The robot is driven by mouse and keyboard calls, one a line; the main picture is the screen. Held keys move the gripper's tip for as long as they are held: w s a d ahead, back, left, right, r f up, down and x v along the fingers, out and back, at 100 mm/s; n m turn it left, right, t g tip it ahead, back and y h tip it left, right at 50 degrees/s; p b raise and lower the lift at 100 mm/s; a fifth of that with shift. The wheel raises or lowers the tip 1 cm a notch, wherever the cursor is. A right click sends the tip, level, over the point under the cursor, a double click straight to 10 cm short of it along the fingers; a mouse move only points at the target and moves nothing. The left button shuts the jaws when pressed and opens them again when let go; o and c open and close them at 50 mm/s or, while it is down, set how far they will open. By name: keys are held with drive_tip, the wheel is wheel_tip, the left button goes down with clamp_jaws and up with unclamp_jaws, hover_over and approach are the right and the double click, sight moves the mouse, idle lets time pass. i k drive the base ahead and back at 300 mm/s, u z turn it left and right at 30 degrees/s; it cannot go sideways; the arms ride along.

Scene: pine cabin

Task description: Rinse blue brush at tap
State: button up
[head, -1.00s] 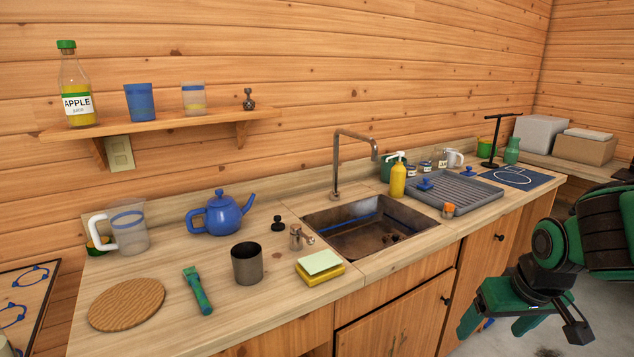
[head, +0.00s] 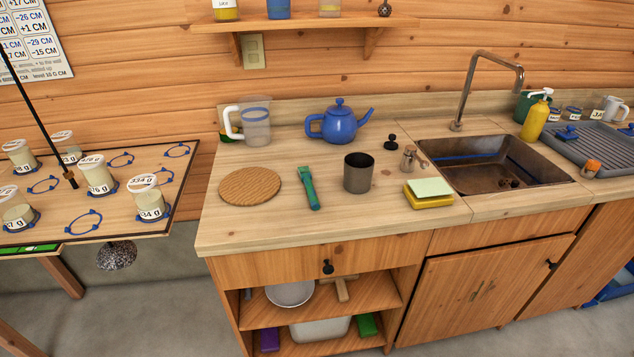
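The tap (head: 490,55) is a tall bent metal pipe at the back of the sink. Its spout points down over the dark metal sink (head: 462,180), which has a blue line along its inner wall. No water shows. A small blue knobbed thing (head: 568,133) sits on the grey ridged drainer (head: 600,148) right of the sink. Another blue piece (head: 628,129) shows at the right edge. I cannot tell whether either is the blue brush. Small dark bits lie in the sink. My gripper is out of view.
On the counter stand a blue teapot (head: 338,124), a jug (head: 255,122), a dark cup (head: 358,172), a sponge (head: 428,200) and a yellow bottle (head: 535,120). An open shelf (head: 350,300) lies below. A table with jars (head: 120,205) stands left.

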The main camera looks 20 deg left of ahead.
sight(410, 149)
drive_tip(key=z, duration=0.05)
drive_tip(key=k, duration=0.5)
drive_tip(key=u, duration=0.5)
drive_tip(key=i, duration=1.35)
